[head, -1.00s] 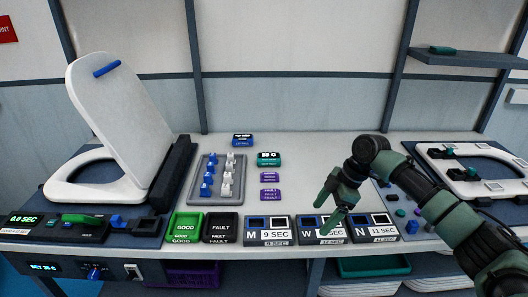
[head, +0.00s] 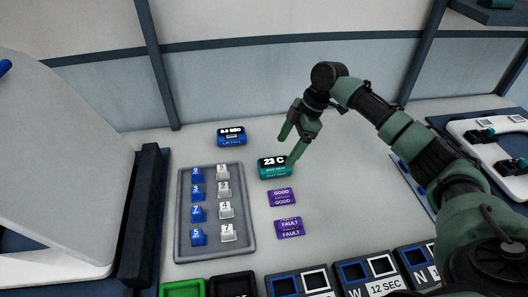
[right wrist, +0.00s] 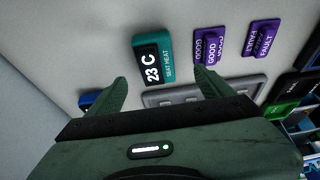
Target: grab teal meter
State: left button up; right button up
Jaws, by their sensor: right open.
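The teal meter (head: 274,168) is a small block with a dark display reading "23 C", sitting on the white bench top. It also shows in the right wrist view (right wrist: 153,60), just beyond and between my spread fingertips. My right gripper (head: 292,143) is open and empty, its fingers pointing down just behind and to the right of the meter in the head view. In the right wrist view the gripper's green fingers (right wrist: 160,88) are wide apart. I cannot tell whether a finger touches the meter. My left gripper is not in view.
A blue meter (head: 231,137) stands behind and left. A grey tray (head: 248,240) of blue and white numbered blocks lies left. Purple GOOD (head: 282,197) and FAULT (head: 289,229) blocks stand in front. A raised white toilet seat (head: 60,170) fills the left side.

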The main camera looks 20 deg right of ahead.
aim_at(275, 164)
jog(key=shift+w+a+f, duration=0.1)
jog(key=shift+w+f, duration=0.1)
jog(key=shift+f, duration=0.05)
jog(key=shift+p+x, duration=0.35)
jog(key=shift+x, duration=0.8)
jog(key=p+x, duration=0.1)
jog(key=x, duration=0.3)
jog(key=shift+w+r, duration=0.1)
jog(key=shift+w, duration=0.1)
jog(key=shift+w+f, duration=0.1)
jog(key=shift+f, duration=0.2)
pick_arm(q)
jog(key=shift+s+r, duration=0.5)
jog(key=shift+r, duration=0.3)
pick_arm(e)
jog(key=shift+a+f, duration=0.1)
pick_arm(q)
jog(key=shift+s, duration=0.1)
pick_arm(e)
jog(key=shift+f, duration=0.25)
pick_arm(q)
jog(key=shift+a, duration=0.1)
pick_arm(e)
jog(key=c, duration=1.7)
jog(key=shift+r, duration=0.1)
